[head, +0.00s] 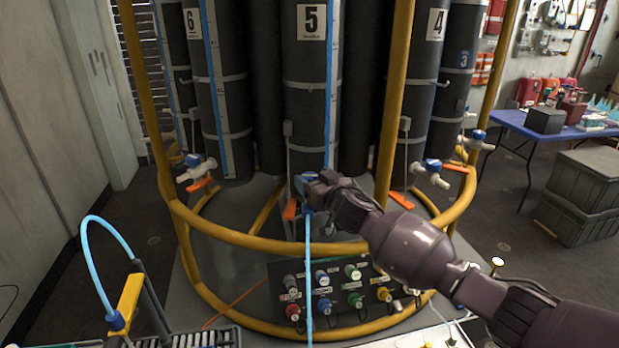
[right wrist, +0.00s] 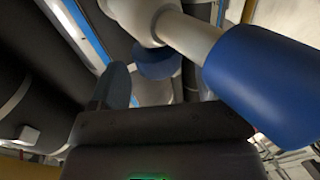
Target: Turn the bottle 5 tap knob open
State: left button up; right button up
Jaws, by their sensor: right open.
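Bottle 5 (head: 306,105) is a tall dark cylinder marked with a 5, in the middle of the head view. Its tap has a blue knob (head: 303,182) low on the bottle's front. My right gripper (head: 316,186) is open at the tap and partly covers it. In the right wrist view, the white tap body (right wrist: 188,35) carries a blue knob (right wrist: 158,62) just ahead of the gripper. A larger blue cylindrical end piece (right wrist: 265,85) is close on the right. I cannot tell whether the fingers touch the knob. My left gripper is not in view.
A yellow ring rail (head: 240,238) and upright posts surround the bottles. A light blue hose (head: 308,270) hangs below the tap. Below is a panel of coloured knobs (head: 345,290). Bottle 6's tap (head: 195,167) and bottle 4's tap (head: 431,172) flank it.

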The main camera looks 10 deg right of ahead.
jog(key=shift+x, duration=1.15)
jog(key=c, duration=0.9)
